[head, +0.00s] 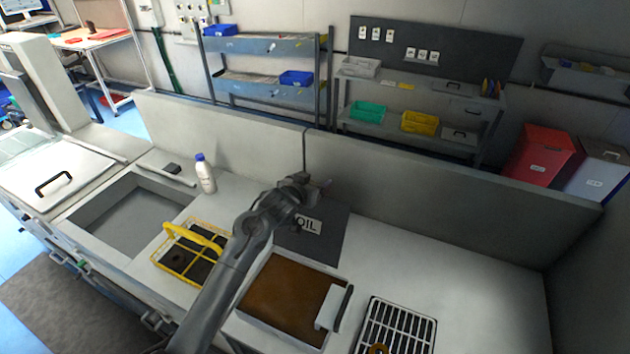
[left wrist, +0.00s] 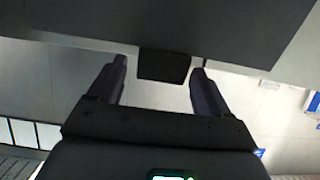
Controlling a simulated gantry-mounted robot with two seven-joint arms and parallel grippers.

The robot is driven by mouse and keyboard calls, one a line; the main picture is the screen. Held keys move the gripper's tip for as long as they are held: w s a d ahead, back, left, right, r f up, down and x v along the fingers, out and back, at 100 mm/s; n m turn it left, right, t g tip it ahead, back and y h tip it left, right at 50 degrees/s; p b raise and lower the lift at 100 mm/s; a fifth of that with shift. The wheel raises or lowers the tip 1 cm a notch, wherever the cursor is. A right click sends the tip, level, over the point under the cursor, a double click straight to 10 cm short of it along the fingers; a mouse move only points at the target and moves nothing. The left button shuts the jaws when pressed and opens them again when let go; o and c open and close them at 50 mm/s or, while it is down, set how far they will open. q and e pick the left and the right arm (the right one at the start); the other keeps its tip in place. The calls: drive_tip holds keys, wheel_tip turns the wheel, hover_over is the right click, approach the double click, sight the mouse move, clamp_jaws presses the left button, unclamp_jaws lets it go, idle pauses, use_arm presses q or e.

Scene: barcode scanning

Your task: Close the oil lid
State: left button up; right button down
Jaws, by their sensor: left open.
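The oil lid (head: 331,246) is a dark grey panel labelled "OIL", raised open at the back of the vat of brown oil (head: 280,292). My left gripper (head: 314,186) is at the lid's upper edge, and my forearm crosses in front of the lid's left part. In the left wrist view the gripper (left wrist: 158,65) is open. A dark block (left wrist: 163,66), seemingly the lid's handle, shows between its fingertips, with gaps on both sides. The grey lid panel (left wrist: 190,22) fills the top of that view. My right gripper is not in view.
A yellow-handled basket (head: 190,240) and a white bottle (head: 205,175) stand left of the vat. A white piece with a dark grip (head: 333,308) sits at the vat's right edge. A low wall (head: 430,215) runs behind.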

use_arm(q)
drive_tip(key=shift+x, duration=1)
drive_tip(key=c, duration=1.4)
drive_tip(key=shift+s+a+r+t+p, duration=0.3)
drive_tip(key=shift+s+p, duration=0.15)
drive_tip(key=shift+p, duration=0.1)
drive_tip(key=shift+s+a+r+t+h+p, duration=0.1)
drive_tip(key=shift+s+a+t+h, duration=0.75)
drive_tip(key=shift+s, duration=1.35)
drive_tip(key=shift+s+a+r+t+h+p, duration=0.1)
drive_tip(key=shift+s+a+t+h, duration=0.25)
drive_tip(key=shift+s+a+t, duration=1.1)
drive_tip(key=shift+s+a+r+t+h+p, duration=0.1)
drive_tip(key=shift+s+a+t+h, duration=0.45)
drive_tip(key=shift+s+a, duration=1.6)
drive_tip(key=shift+s+d, duration=0.7)
drive_tip(key=shift+d, duration=0.1)
